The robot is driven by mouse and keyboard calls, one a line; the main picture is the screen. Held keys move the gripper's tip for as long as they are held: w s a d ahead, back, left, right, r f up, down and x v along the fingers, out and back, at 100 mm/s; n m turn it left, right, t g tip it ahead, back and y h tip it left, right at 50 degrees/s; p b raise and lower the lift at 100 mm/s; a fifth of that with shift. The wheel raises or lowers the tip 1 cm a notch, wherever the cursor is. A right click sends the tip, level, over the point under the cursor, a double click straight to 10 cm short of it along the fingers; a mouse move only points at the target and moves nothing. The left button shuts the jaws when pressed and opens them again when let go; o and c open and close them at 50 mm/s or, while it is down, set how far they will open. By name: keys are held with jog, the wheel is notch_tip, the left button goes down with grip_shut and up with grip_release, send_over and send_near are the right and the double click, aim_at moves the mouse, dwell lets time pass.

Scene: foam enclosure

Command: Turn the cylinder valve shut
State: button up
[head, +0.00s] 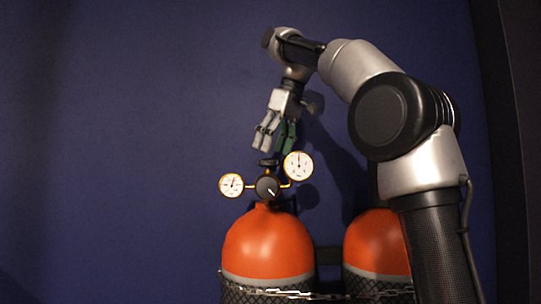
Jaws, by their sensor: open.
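An orange gas cylinder (268,244) stands upright in the lower middle of the head view. On its top sits a regulator with a dark round knob (267,187), a small gauge (231,185) on the left and a larger gauge (298,166) on the right. A small dark valve handwheel (268,162) shows just above and behind the knob. My gripper (272,148) points down, open and empty, with its fingertips a little above the handwheel. Whether the fingertips touch it, I cannot tell.
A second orange cylinder (376,243) stands to the right, partly hidden by my arm. A chain (290,293) runs across both cylinders. A plain dark blue wall (130,120) is behind. The space left of the gauges is clear.

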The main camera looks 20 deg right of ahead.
aim_at(268, 165)
jog(key=shift+x, duration=1.4)
jog(key=c, duration=1)
